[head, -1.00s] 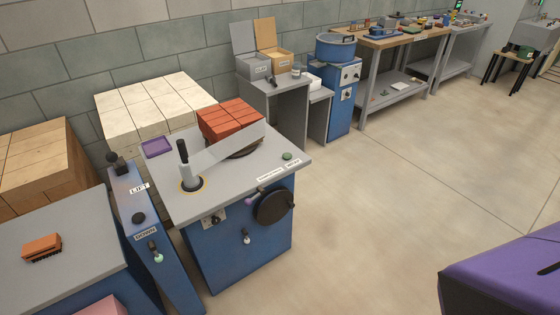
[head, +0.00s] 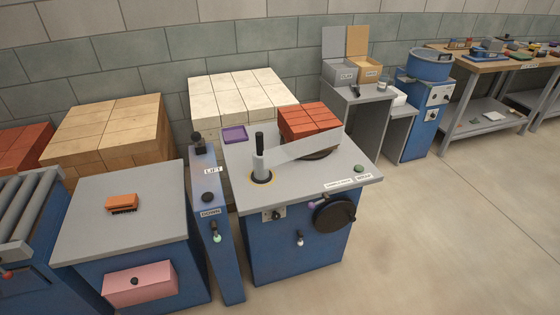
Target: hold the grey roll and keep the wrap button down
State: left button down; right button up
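The grey roll (head: 260,164) stands upright on the grey-topped wrapping table, with a black handle on its top. A translucent film (head: 302,148) stretches from it to a stack of red bricks (head: 308,121) on a dark round turntable (head: 318,155). A green button (head: 359,168) sits near the table's front right corner, above a small white label that seems to read WRAP (head: 364,177). Neither of my grippers shows in the head view, and nothing touches the roll or the button.
A narrow blue post with LIFT and DOWN labels (head: 212,171) stands left of the wrapping table. A grey bench (head: 150,190) with an orange brush (head: 122,203) is further left. Pale bricks (head: 240,95) are stacked behind. The floor (head: 440,230) at right is clear.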

aim_at(359, 168)
jog(key=i+l+u, duration=0.25)
jog(key=i+l, duration=0.4)
jog(key=l, duration=0.15)
